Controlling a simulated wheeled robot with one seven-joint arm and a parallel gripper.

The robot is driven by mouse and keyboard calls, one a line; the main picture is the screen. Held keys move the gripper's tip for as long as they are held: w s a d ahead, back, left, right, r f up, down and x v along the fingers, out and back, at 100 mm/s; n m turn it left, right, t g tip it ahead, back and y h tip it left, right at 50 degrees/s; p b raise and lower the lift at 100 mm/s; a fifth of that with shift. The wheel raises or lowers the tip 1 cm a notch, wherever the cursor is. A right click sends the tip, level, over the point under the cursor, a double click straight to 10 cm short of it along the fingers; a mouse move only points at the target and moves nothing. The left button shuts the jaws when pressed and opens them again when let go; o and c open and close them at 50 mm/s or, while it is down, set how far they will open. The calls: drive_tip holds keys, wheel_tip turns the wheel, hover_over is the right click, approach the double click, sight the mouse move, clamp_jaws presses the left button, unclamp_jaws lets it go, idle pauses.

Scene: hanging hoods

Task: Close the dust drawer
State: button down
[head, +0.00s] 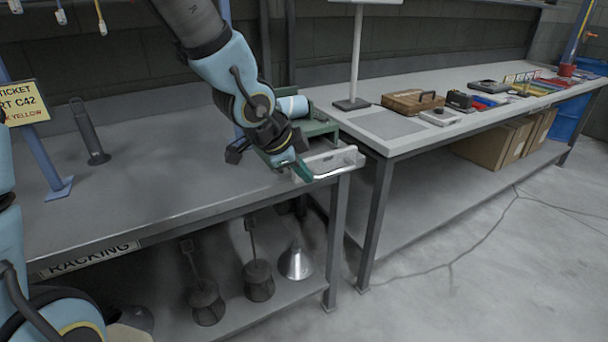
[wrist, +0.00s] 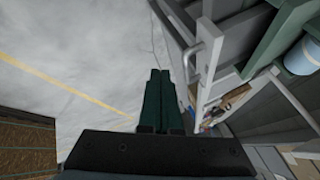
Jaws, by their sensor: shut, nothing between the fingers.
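The dust drawer (head: 338,161) is a pale grey tray at the front of a green machine (head: 318,128) on the corner of the left bench. It stands out from the machine towards the bench edge. In the wrist view the drawer (wrist: 207,62) shows on the right, with a bar handle on its front. My gripper (head: 304,174) is at the left end of the drawer front. Its green fingers (wrist: 160,75) are shut together and empty, just left of the handle in the wrist view. I cannot tell whether they touch the drawer. My arm hides part of the machine.
The left bench (head: 150,190) is mostly clear, with a dark upright tool (head: 88,130) at its left. The right bench (head: 375,127) holds a brown case (head: 411,102) and several small items. Wire cages and a metal cone (head: 296,264) sit on the lower shelf. The floor in front is open.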

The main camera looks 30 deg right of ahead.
drive_tip(key=w+d+f, duration=0.4)
drive_tip(key=d+f, duration=0.1)
drive_tip(key=shift+w+f, duration=0.15)
drive_tip(key=shift+w, duration=0.1)
drive_tip(key=shift+d, duration=0.1)
drive_tip(key=w+p, duration=0.1)
drive_tip(key=w, duration=0.2)
drive_tip(key=w+p, duration=0.2)
drive_tip(key=w, duration=0.1)
drive_tip(key=w+p, duration=0.2)
drive_tip(key=w, duration=0.2)
drive_tip(key=shift+w+d, duration=0.1)
drive_tip(key=shift+d, duration=0.15)
